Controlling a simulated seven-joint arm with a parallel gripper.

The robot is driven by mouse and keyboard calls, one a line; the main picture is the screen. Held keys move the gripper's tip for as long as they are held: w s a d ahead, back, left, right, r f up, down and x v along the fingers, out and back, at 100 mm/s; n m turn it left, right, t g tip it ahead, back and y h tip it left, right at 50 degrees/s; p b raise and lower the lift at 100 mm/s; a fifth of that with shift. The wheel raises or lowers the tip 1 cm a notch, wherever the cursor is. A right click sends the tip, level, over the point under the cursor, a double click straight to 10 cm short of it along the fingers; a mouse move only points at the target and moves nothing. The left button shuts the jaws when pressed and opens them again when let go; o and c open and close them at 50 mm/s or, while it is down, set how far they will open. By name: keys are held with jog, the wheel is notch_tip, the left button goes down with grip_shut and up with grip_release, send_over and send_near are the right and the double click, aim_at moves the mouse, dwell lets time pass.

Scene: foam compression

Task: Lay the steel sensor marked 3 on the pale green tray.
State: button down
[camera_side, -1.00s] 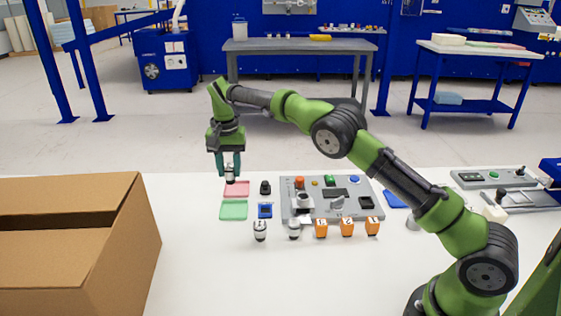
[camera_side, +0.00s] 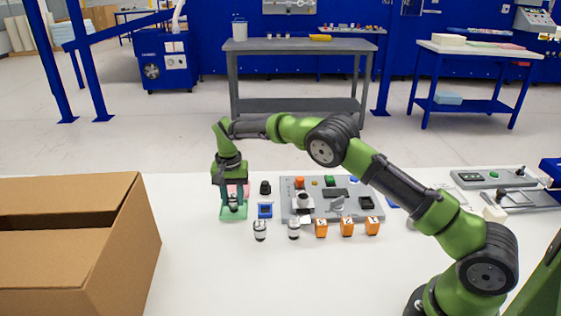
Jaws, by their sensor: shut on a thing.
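My gripper (camera_side: 233,204) is shut on a small steel sensor (camera_side: 233,201), low over the pale green tray (camera_side: 234,215). The fingers cover much of the sensor, and its mark cannot be read. I cannot tell whether the sensor touches the tray. Two other steel sensors stand on the white table in front: one at the left (camera_side: 260,230) and one to its right (camera_side: 294,229).
The pink tray (camera_side: 245,188) lies just behind, partly hidden by my gripper. A black item (camera_side: 265,187) and a blue device (camera_side: 265,210) stand close right. A grey panel (camera_side: 330,210) and several orange blocks (camera_side: 346,227) are further right. A cardboard box (camera_side: 110,240) fills the left.

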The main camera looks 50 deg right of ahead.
jog(key=shift+f, duration=0.15)
jog(key=c, duration=0.7)
grip_release()
jog(key=shift+c, duration=0.2)
